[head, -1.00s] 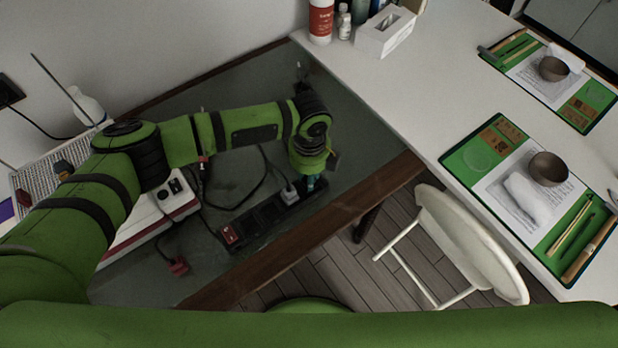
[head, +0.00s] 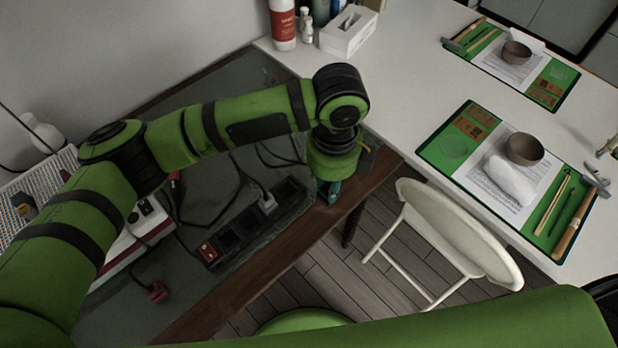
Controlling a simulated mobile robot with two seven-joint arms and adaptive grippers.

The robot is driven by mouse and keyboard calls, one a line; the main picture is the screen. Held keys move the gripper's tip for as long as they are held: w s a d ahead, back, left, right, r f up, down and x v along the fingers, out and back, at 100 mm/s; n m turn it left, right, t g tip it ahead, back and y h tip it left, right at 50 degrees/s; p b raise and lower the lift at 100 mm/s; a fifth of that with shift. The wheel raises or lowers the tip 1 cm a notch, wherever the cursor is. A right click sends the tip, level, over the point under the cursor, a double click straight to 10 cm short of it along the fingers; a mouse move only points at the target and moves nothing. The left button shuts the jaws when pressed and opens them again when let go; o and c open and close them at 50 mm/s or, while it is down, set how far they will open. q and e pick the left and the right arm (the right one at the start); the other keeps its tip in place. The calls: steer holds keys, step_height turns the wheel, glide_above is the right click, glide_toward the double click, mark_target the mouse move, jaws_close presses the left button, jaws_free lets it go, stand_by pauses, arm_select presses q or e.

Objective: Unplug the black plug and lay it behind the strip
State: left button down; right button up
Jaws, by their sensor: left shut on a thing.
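The black power strip (head: 240,232) lies at a slant on the dark table, its red switch at the near left end. A grey plug (head: 267,202) sits in it, with a cord running up and left. My left gripper (head: 328,196) points down just past the strip's far right end, over the wooden table edge. It is shut on the black plug, which is mostly hidden by the gripper and wrist. Black cord runs along the table toward the wrist. I cannot tell how high the plug is held. My right gripper is out of view.
Loose black cords cover the table behind the strip. A white table (head: 400,100) with green mats and a white chair (head: 455,235) are at the right.

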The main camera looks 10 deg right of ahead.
arm_select(q)
steer(key=shift+s+d+r, duration=0.25)
steer(key=shift+r, duration=0.05)
steer(key=shift+s+d+r+p, duration=0.1)
steer(key=shift+r+p, duration=0.25)
steer(key=shift+r, duration=0.1)
steer(key=shift+r+p, duration=2.15)
steer(key=shift+p, duration=0.2)
steer(key=shift+f, duration=0.1)
